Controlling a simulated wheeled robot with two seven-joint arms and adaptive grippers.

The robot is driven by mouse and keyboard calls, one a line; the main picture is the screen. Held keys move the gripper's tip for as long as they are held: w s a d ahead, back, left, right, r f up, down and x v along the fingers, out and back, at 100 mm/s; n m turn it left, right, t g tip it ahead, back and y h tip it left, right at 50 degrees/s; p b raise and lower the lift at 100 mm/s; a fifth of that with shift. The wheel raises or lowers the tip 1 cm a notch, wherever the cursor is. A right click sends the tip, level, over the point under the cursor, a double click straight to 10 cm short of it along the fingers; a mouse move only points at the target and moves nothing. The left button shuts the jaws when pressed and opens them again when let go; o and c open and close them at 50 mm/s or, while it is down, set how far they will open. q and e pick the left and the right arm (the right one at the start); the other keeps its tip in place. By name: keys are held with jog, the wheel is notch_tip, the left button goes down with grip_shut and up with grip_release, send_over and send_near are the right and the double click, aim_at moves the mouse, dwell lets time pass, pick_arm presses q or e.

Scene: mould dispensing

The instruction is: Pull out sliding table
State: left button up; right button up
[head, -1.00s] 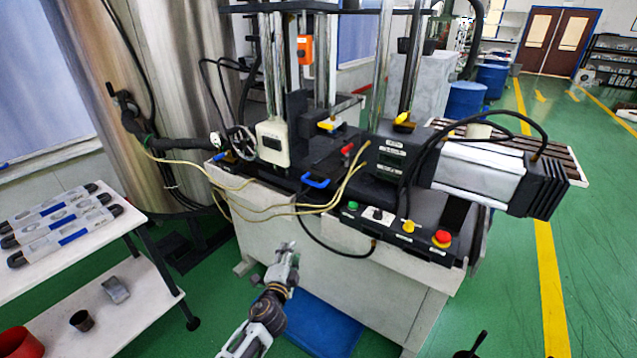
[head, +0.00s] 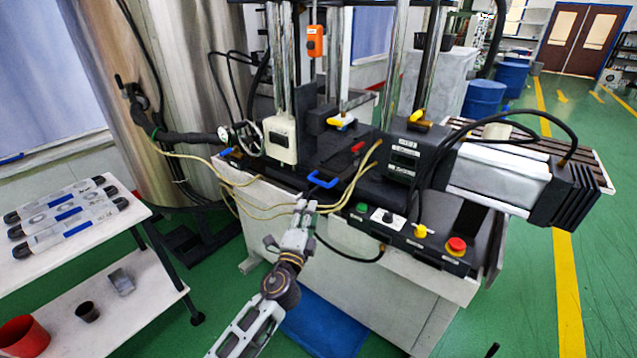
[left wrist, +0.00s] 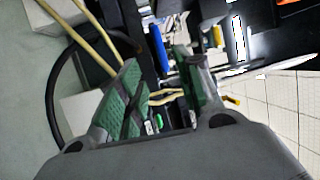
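The sliding table (head: 336,163) is the dark slab on the machine bed, with a blue handle (head: 323,180) at its front edge. The handle also shows as a blue bar in the left wrist view (left wrist: 159,48). My left gripper (head: 306,206) is just in front of and below the handle, apart from it. In the left wrist view my left gripper (left wrist: 163,88) has its two green-padded fingers spread, with nothing held between them. The handle lies beyond the fingertips. My right gripper is not in view.
Yellow hoses (head: 345,192) and a black cable hang near the handle. A control panel with buttons (head: 405,233) is to the right. A white motor housing (head: 497,172) sticks out at right. A white shelf rack (head: 85,262) with tools stands at left.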

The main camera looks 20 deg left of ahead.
aim_at(318, 182)
pick_arm(q)
jog(key=shift+w+a+r+p, duration=0.1)
jog(key=shift+w+r+p, duration=0.2)
jog(key=shift+w, duration=1.9)
jog(key=shift+w+a+r+p, duration=0.15)
jog(key=shift+w+r, duration=0.3)
jog(key=shift+w, duration=1.7)
jog(key=shift+w+a+r+p, duration=0.1)
jog(key=shift+w+r+p, duration=0.2)
jog(key=shift+w, duration=1.9)
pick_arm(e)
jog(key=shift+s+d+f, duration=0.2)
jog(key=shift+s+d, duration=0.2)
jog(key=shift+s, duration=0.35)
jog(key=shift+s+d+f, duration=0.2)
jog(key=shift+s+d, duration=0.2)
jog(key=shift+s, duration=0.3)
pick_arm(q)
grip_shut()
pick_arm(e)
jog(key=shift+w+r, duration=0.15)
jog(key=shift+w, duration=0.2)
